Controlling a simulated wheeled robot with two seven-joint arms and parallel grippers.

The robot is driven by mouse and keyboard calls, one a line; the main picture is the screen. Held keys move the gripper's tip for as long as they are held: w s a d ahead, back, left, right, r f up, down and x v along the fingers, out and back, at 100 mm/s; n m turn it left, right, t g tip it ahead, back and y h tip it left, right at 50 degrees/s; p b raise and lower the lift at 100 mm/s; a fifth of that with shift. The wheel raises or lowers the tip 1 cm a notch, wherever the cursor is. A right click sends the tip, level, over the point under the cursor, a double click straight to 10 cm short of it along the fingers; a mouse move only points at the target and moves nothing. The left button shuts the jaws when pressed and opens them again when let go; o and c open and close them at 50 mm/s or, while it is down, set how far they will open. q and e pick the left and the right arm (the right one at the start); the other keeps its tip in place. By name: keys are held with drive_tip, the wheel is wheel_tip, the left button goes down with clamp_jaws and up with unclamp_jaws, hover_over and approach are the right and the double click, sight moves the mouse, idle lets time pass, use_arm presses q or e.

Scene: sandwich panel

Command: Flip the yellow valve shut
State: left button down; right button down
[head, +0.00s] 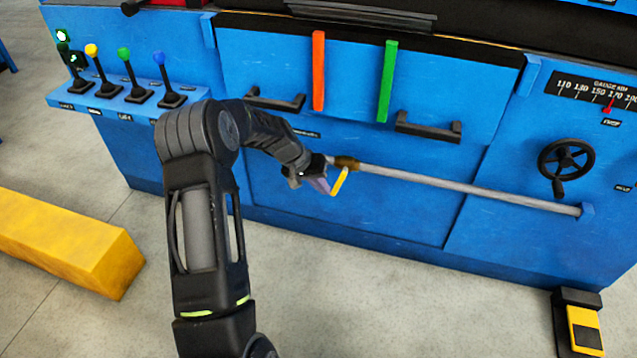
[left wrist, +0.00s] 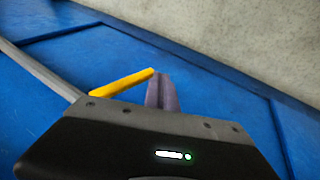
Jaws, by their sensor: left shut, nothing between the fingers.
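The yellow valve handle (head: 340,181) sits at the left end of a grey pipe (head: 450,184) on the blue panel, by a brass-coloured valve body (head: 346,162). In the head view the handle slants down and to the left from the valve body, across the pipe's line. My left gripper (head: 322,186) is shut and empty, just left of the handle. In the left wrist view the yellow handle (left wrist: 122,83) ends beside the shut fingertips (left wrist: 162,90); I cannot tell whether they touch. My right gripper is in neither view.
The blue panel carries black drawer-type handles (head: 428,127), an orange bar (head: 318,70), a green bar (head: 387,82) and a black handwheel (head: 566,162). Coloured levers (head: 125,72) stand on a ledge at left. A yellow beam (head: 70,240) and a black-yellow pedal (head: 582,325) are on the floor.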

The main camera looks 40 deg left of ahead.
use_arm(q)
drive_tip(key=shift+w+d+f, duration=0.25)
drive_tip(key=shift+d+f, duration=0.35)
drive_tip(key=shift+d, duration=0.15)
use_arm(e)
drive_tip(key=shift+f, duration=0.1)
